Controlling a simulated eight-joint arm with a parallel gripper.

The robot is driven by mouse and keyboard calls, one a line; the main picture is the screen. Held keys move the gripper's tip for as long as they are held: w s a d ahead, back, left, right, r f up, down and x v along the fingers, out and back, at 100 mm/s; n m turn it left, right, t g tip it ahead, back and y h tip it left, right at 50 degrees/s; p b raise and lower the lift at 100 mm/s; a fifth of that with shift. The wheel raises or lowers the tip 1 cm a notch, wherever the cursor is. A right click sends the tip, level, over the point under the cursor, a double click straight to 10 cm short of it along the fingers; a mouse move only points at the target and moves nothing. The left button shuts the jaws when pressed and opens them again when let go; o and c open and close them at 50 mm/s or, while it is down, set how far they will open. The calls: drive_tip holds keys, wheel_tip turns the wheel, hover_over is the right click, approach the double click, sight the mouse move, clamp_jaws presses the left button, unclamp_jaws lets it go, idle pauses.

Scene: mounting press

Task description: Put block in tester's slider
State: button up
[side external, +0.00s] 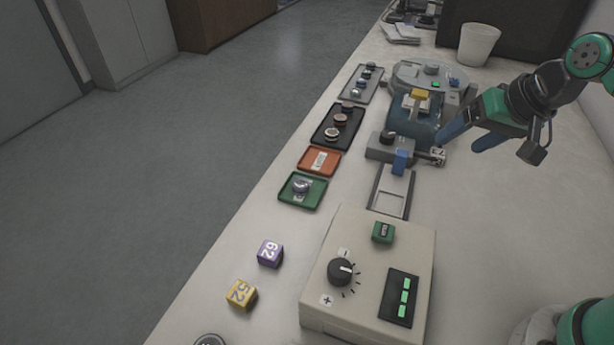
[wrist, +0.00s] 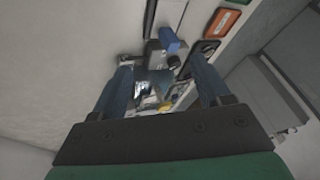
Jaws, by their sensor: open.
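The tester (side external: 370,268) is a beige box with a black dial and a green-lit display, at the front of the bench. A grey slider frame (side external: 390,200) extends from its far side and looks empty. A purple block marked 62 (side external: 270,253) and a yellow block marked 52 (side external: 241,294) lie on the bench left of the tester. My gripper (side external: 464,141) is open, with its blue fingers apart above the bench right of the press. It also shows in the wrist view (wrist: 160,65), with nothing clearly held.
The grey press (side external: 418,118) stands beyond the slider, with a blue part (side external: 400,162) at its front. Green (side external: 318,202), orange (side external: 333,161) and dark (side external: 350,118) trays line the left edge. A white cup (side external: 479,45) stands at the back.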

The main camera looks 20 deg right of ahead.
drive_tip(key=n, duration=0.1)
drive_tip(key=s+a+n, duration=0.1)
drive_tip(key=n, duration=0.1)
drive_tip(key=shift+s+a+r+n+t+h, duration=0.15)
drive_tip(key=shift+s+a+n+t+h, duration=0.1)
drive_tip(key=shift+n+t+h, duration=0.15)
drive_tip(key=shift+o, duration=0.6)
drive_tip(key=shift+a+n, duration=0.1)
drive_tip(key=shift+n, duration=0.4)
